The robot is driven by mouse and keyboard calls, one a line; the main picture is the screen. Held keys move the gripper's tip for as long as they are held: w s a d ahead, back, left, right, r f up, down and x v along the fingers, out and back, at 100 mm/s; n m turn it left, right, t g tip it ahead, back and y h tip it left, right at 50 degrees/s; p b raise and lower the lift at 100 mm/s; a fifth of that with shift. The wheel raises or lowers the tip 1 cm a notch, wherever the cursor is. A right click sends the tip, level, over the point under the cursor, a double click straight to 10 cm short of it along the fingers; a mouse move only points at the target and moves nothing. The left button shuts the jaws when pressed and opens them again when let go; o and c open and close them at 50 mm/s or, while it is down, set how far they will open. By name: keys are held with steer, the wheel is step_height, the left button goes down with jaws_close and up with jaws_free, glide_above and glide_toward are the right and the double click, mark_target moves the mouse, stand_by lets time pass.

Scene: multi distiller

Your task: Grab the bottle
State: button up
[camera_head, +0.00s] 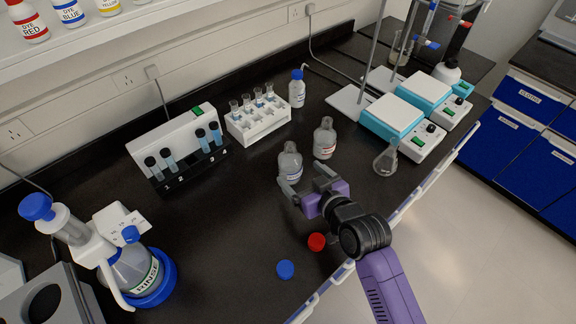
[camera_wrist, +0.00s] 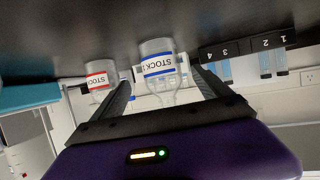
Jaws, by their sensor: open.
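A clear bottle with a blue-striped STOCK label (camera_head: 289,164) stands upright and uncapped on the black bench. A similar bottle with a red-striped label (camera_head: 325,140) stands just behind it to the right. My gripper (camera_head: 305,181) is open and empty, low over the bench in front of the blue-label bottle. In the wrist view, which is upside down, the blue-label bottle (camera_wrist: 158,64) shows between my two fingers (camera_wrist: 161,82), at or just beyond their tips. The red-label bottle (camera_wrist: 99,80) lies outside the fingers there. I see no contact with either bottle.
A blue cap (camera_head: 285,269) and a red cap (camera_head: 316,241) lie near the bench's front edge. A flask (camera_head: 386,161) and hotplates (camera_head: 392,117) stand right, a white vial rack (camera_head: 258,122) behind, a tube-holding device (camera_head: 178,145) left. Bench left of my gripper is clear.

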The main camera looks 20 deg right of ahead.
mark_target(290, 164)
steer(key=shift+p+x, duration=0.75)
steer(key=shift+x, duration=2.55)
steer(key=shift+a+r, duration=0.15)
jaws_close()
steer(key=shift+r, duration=0.1)
